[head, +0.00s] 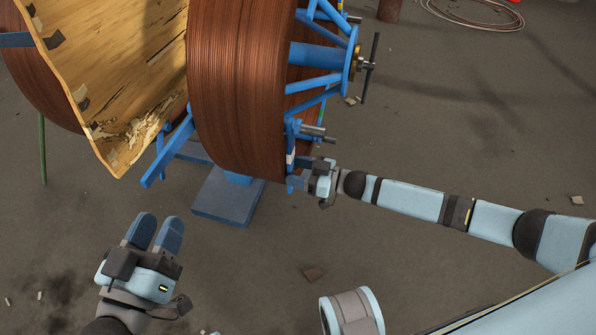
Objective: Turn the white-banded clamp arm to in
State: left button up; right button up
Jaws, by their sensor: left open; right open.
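The large brown ribbed spiral pipe (237,90) stands upright in the upper middle of the head view, with a blue spoked frame (318,55) on its right side. A blue clamp arm with a white band (290,159) shows low on that frame, beside the pipe's lower right edge. My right gripper (296,182) is at the lower end of this clamp arm, with its jaws open; whether it touches the arm cannot be told, as its fingertips are small and partly hidden. My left gripper (155,233) is open and empty over the floor at lower left.
A dark T-handle (371,68) and a metal pin (312,130) stick out right of the frame. A blue foot (225,198) rests on the floor below the pipe. A worn yellowish curved panel (120,80) stands at left. Floor at right is mostly clear, with small debris.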

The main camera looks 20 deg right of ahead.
grip_shut()
jog(key=w+d+r+n, duration=0.2)
jog(key=w+d+n, duration=0.3)
jog(key=w+n, duration=0.2)
jog(key=shift+w+n, duration=0.3)
dwell(0.5)
jog(key=shift+d+r, duration=0.15)
grip_release()
